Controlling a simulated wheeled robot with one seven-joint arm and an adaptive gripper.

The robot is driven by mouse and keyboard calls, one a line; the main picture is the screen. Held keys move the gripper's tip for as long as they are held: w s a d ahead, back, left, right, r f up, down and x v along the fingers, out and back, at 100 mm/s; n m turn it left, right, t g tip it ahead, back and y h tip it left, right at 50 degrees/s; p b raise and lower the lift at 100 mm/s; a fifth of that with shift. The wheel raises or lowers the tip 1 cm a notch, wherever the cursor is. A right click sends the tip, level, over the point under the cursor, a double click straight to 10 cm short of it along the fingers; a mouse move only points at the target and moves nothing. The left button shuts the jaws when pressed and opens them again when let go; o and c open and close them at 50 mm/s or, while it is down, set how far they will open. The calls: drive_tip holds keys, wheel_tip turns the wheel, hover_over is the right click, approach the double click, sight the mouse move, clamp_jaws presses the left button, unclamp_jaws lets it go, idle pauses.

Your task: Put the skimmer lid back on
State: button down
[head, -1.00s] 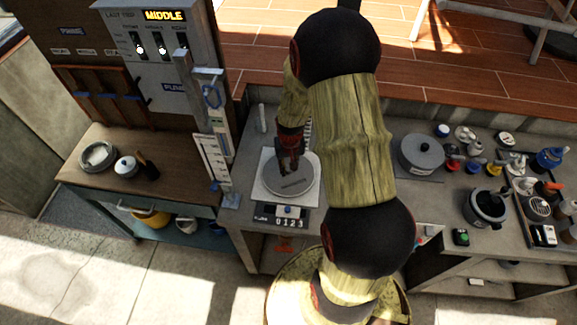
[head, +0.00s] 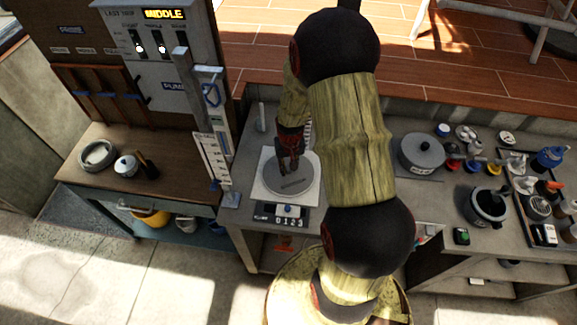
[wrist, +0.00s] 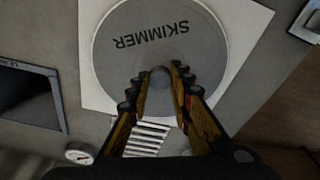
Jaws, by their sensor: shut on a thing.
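The skimmer lid (head: 298,184) is a grey disc with a knob, lying flat over a pale square plate (head: 272,196) on the concrete counter. In the wrist view the lid (wrist: 120,65) reads "SKIMMER", upside down, and covers the middle of the plate (wrist: 242,25). My gripper (head: 287,170) reaches down from behind.
A box with a numbered display (head: 288,217) stands at the plate's front edge. A gauge post (head: 214,140) rises to the left. A wooden bench (head: 85,185) is at left.

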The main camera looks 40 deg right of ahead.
idle(0.3)
drive_tip(key=c, duration=1.6)
unclamp_jaws()
drive_tip(key=shift+o, duration=1.3)
drive_tip(key=shift+f, duration=0.1)
drive_tip(key=shift+r+p, duration=1.65)
drive_tip(key=shift+r, duration=0.9)
wheel_tip(320, 180, up, 4)
drive_tip(key=p, duration=0.2)
drive_tip(key=shift+p, duration=0.3)
